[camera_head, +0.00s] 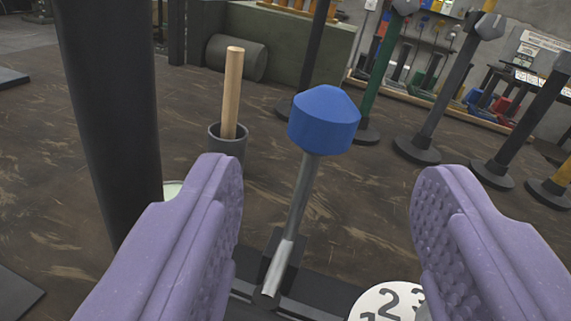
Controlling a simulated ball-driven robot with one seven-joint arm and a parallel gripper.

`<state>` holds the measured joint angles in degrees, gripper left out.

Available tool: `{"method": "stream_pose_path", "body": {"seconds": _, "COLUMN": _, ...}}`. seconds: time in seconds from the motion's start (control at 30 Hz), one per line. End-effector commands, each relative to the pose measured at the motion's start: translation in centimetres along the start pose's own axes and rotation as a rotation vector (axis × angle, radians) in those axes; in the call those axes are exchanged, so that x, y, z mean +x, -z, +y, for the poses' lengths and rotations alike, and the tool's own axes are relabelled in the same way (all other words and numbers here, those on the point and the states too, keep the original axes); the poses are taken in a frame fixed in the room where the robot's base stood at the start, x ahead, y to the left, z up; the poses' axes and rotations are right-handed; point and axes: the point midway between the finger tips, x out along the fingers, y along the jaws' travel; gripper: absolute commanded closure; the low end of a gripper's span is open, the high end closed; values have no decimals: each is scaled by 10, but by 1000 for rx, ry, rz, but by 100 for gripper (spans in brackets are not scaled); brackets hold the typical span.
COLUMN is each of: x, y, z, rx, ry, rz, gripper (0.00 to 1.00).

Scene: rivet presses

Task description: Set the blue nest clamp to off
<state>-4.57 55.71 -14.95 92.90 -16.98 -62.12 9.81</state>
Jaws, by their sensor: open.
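The blue nest clamp (324,122) is a lever with a faceted blue knob on a metal rod. The rod rises from a dark pivot block near the bottom middle and leans slightly right toward the top. My gripper (325,185) has two purple padded fingers, one on each side of the lever. The fingers are wide apart and touch nothing that I can see. The knob shows beyond the fingertips, between them. No on or off marking is readable on the clamp.
A white dial with numbers (383,300) sits at the bottom, partly behind the right finger. A thick dark post (110,110) stands at left. A grey cup (228,147) holds a wooden stick (233,90). Several levers on round bases, including a green one (385,70), stand at right.

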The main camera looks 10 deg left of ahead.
Motion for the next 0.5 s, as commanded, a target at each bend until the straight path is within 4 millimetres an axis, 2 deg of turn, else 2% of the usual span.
{"method": "stream_pose_path", "body": {"seconds": 0.1, "x": 23, "y": -3, "z": -1, "rx": -2, "ry": 0, "rz": 2, "gripper": 41}}
{"method": "stream_pose_path", "body": {"seconds": 0.23, "x": 43, "y": -2, "z": 0, "rx": -2, "ry": 0, "rz": 2, "gripper": 41}}
{"method": "stream_pose_path", "body": {"seconds": 0.37, "x": 55, "y": -1, "z": 0, "rx": -1, "ry": 0, "rz": 0, "gripper": 41}}
{"method": "stream_pose_path", "body": {"seconds": 0.5, "x": 58, "y": 0, "z": 0, "rx": 0, "ry": -1, "rz": -1, "gripper": 41}}
